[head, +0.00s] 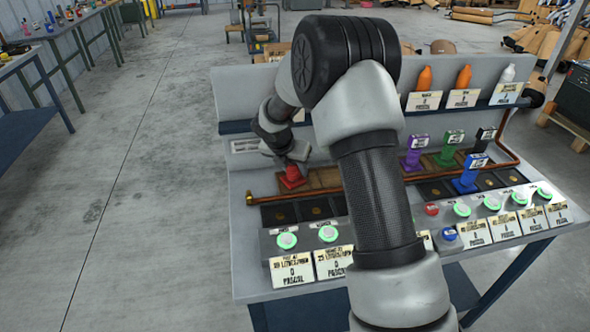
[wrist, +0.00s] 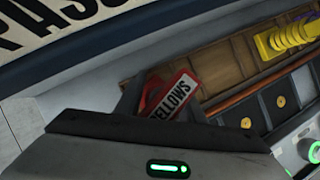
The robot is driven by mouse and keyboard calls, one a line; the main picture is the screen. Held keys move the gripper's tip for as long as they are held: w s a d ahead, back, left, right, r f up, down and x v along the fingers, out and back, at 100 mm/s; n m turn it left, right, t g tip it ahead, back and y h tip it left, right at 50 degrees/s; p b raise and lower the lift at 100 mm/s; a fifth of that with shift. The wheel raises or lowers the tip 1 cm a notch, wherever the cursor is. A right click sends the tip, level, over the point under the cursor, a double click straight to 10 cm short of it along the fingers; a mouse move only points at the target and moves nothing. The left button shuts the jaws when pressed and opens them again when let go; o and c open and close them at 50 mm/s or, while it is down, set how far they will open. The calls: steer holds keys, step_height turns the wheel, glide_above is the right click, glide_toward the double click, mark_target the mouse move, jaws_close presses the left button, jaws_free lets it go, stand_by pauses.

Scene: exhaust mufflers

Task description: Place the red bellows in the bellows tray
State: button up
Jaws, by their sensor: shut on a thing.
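The red bellows (head: 292,179) is gripped by my gripper (head: 289,163) at the left end of the workbench in the head view. In the wrist view the red bellows (wrist: 150,94) is between the fingers, with its label reading "BELLOWS" facing the camera. The brown bellows tray (head: 325,179) runs along the bench; its left end is by the red bellows. The tray (wrist: 224,68) also shows in the wrist view, with yellow bellows (wrist: 290,36) further along it. I cannot tell whether the red bellows touches the tray floor.
A copper pipe (head: 330,190) runs in front of the tray. Lit green buttons (head: 327,233) line the front. Orange bottles (head: 425,78) stand on the shelf behind. My arm hides the bench's middle.

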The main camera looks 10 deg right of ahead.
steer(key=shift+r, duration=0.15)
steer(key=o, duration=1)
steer(key=shift+f, duration=0.2)
